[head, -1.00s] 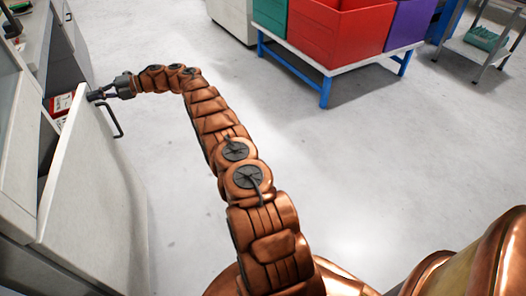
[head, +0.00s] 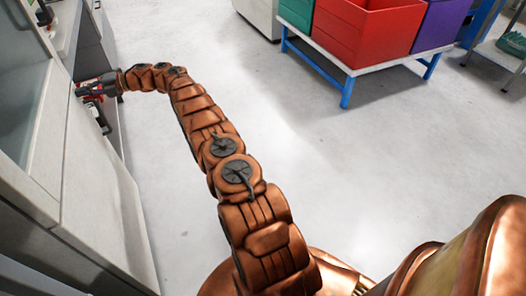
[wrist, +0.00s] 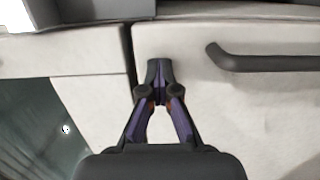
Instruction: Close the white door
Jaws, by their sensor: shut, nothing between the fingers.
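The white door (head: 95,190) is on the left of the head view, close in line with the cabinet front. It fills the right of the wrist view (wrist: 230,110), with its dark bar handle (wrist: 265,60) at upper right. A narrow dark gap shows between the door and the panel on its left. I cannot tell whether the door is fully shut. My gripper (wrist: 157,75) is shut and empty, its fingertips at the door's left edge beside the gap, left of the handle. It appears by the door's far end in the head view (head: 80,88).
The cabinet (head: 40,150) stands along the left, with a glass panel. A white table with blue legs (head: 345,92) carries red (head: 370,35), green and purple bins at the back. A shelf rack (head: 495,55) stands at far right. The middle floor is clear.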

